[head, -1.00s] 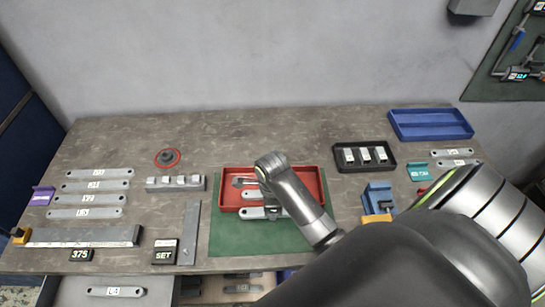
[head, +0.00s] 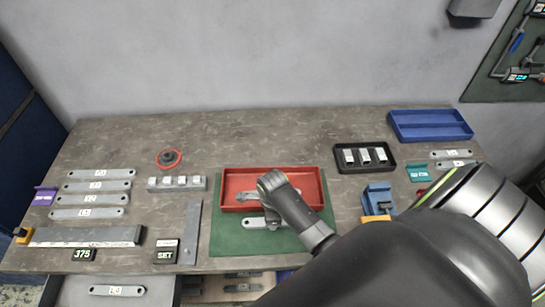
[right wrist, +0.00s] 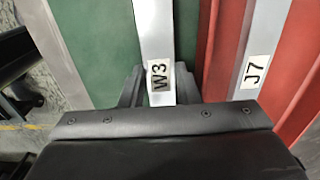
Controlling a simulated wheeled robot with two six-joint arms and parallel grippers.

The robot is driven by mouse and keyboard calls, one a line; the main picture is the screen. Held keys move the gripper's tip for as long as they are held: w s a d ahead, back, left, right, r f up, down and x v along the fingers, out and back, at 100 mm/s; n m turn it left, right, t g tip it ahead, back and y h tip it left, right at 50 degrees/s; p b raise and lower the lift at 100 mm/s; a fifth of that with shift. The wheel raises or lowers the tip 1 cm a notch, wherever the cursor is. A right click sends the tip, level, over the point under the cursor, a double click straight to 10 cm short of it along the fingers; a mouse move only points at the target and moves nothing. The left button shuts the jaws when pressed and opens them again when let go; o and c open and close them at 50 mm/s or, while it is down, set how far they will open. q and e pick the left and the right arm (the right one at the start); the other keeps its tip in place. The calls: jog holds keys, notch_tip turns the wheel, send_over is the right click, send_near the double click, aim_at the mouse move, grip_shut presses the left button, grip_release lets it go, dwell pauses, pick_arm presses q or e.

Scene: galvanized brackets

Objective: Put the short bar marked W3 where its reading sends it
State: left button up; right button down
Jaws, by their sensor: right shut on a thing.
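The short bar W3 (right wrist: 159,40) is a flat grey bar with a white label, held between the dark fingers of my right gripper (right wrist: 160,90). In the head view the right arm comes in from the right and its wrist hides most of the gripper; a bar end (head: 257,223), apparently W3, shows over the green mat (head: 228,240) in front of the red tray (head: 232,174). Whether it touches the mat is unclear. A bar marked J7 (right wrist: 255,70) lies in the red tray. A dark display (head: 83,254) reads 375. My left gripper is out of view.
Several labelled bars (head: 92,186) lie at the left by a purple tag (head: 44,197). A SET block (head: 165,252) sits at the front. A black tray (head: 345,146), blue fixture (head: 377,198), teal tag (head: 417,173) and blue tray (head: 430,115) stand right. The back middle is clear.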

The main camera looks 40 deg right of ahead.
jog(key=c, duration=1.4)
grip_release()
jog(key=shift+o, duration=0.2)
jog(key=shift+r, duration=0.15)
notch_tip(320, 180, up, 12)
jog(key=b, duration=0.1)
